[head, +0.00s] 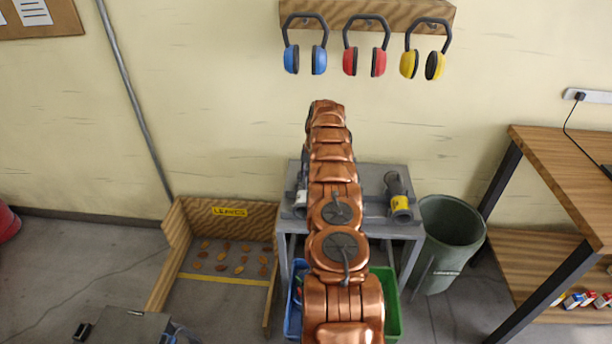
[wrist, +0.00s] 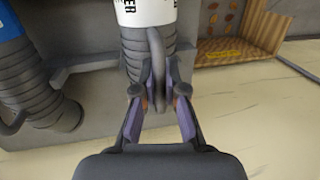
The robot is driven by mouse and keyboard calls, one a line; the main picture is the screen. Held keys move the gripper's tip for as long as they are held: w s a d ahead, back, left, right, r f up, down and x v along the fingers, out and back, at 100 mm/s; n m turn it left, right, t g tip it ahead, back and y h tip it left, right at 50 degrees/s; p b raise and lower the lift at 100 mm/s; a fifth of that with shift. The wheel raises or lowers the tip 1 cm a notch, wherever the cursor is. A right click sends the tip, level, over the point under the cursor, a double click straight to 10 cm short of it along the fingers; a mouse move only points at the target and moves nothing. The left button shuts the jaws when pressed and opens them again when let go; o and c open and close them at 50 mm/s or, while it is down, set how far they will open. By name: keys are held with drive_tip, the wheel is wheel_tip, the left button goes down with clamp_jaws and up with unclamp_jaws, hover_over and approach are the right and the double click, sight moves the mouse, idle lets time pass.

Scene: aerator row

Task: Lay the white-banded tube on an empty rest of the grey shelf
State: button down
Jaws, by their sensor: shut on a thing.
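The white-banded tube (wrist: 147,12) is a dark ribbed tube with a curved handle. In the head view its white band (head: 300,198) shows at the left side of the grey shelf (head: 368,180), partly behind my arm. My gripper (wrist: 157,92) is shut on the tube's handle, with one finger on either side. I cannot tell whether the tube touches the shelf. A blue-banded tube (wrist: 28,75) lies to its left in the wrist view. A yellow-banded tube (head: 399,200) lies at the right end of the shelf. My arm hides the shelf's middle in the head view.
A leaves bay (head: 230,211) stands left of the shelf and a green bin (head: 447,235) right of it. Blue (head: 293,312) and green (head: 391,308) crates sit beneath. A wooden bench (head: 570,165) is at far right. Ear defenders (head: 365,45) hang on the wall behind.

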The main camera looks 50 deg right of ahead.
drive_tip(key=c, duration=1.2)
unclamp_jaws()
drive_tip(key=shift+o, duration=0.2)
drive_tip(key=shift+r, duration=0.1)
drive_tip(key=w+v, duration=0.1)
drive_tip(key=v, duration=0.6)
drive_tip(key=shift+s, duration=0.55)
drive_tip(key=shift+r, duration=0.2)
